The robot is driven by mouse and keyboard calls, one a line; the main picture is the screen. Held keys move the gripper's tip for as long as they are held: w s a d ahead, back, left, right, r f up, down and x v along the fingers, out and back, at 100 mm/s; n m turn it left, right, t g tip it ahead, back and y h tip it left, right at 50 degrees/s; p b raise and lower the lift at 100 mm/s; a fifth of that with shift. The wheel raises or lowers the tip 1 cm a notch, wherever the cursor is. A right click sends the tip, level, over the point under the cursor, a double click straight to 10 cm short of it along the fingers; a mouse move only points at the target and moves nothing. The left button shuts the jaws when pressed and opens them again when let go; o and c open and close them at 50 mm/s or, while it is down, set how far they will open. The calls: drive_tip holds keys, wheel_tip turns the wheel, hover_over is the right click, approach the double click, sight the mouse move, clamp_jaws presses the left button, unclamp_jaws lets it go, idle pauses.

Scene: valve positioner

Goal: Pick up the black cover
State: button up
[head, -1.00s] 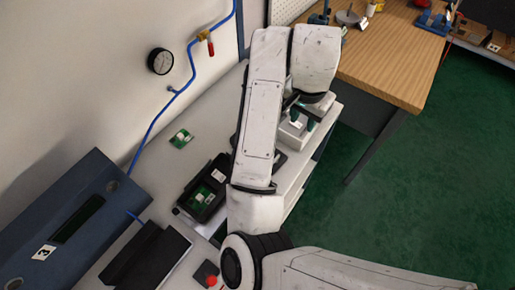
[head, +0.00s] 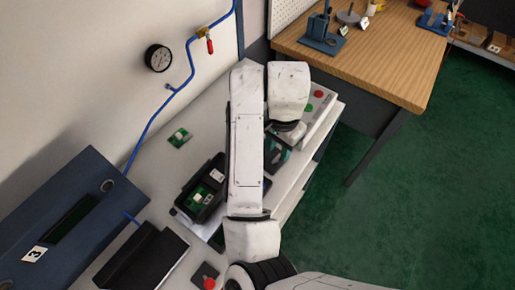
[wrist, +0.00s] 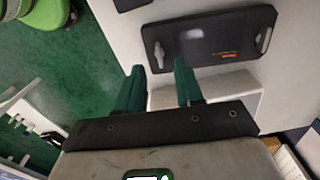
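The black cover (wrist: 208,38) lies flat on the light bench top in the wrist view. It is a dark plate with rounded corners, a shiny patch, orange lettering and a grey fitting near each end. In the head view my arm hides most of it. My gripper (wrist: 160,68) has two green fingers, spread apart with nothing between them. The fingertips are near the cover's long edge, toward its left end, and look apart from it.
An open black housing (head: 190,207) with a green board inside stands left of my arm. A loose green board (head: 180,138) lies behind it. A control box (head: 319,103) with red and green buttons is at the right. A blue panel (head: 50,235) and black tray (head: 145,258) are at left.

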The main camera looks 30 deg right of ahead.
sight(277, 156)
drive_tip(key=shift+a+f, duration=0.1)
drive_tip(key=shift+f, duration=1.45)
clamp_jaws()
